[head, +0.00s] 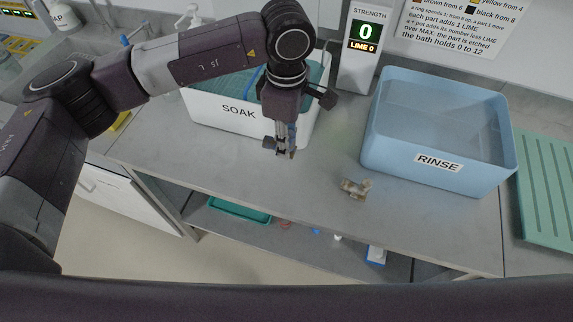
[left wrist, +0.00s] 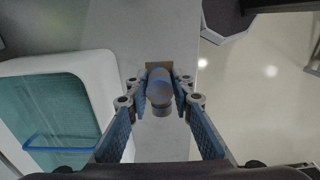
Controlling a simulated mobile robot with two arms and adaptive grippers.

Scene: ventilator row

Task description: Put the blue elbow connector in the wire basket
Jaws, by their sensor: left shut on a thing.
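My left gripper (head: 284,151) is in front of the white SOAK tub (head: 212,110), above the grey counter. In the left wrist view its fingers (left wrist: 160,88) are shut on a short blue-grey connector (left wrist: 159,92) with a tan, crusted-looking end. Its elbow bend cannot be made out from this angle. The held part is mostly hidden by the fingers in the head view. The SOAK tub holds teal liquid, and a blue bar (left wrist: 62,142) shows in it in the left wrist view. I cannot clearly pick out a wire basket. My right gripper is out of view.
A tan, crusted fitting (head: 355,188) lies on the counter. A blue RINSE tub (head: 438,164) stands to the right, with a green ribbed mat (head: 545,195) beyond it. A STRENGTH display (head: 362,35) reads 0. A lower shelf holds a teal tray (head: 240,211).

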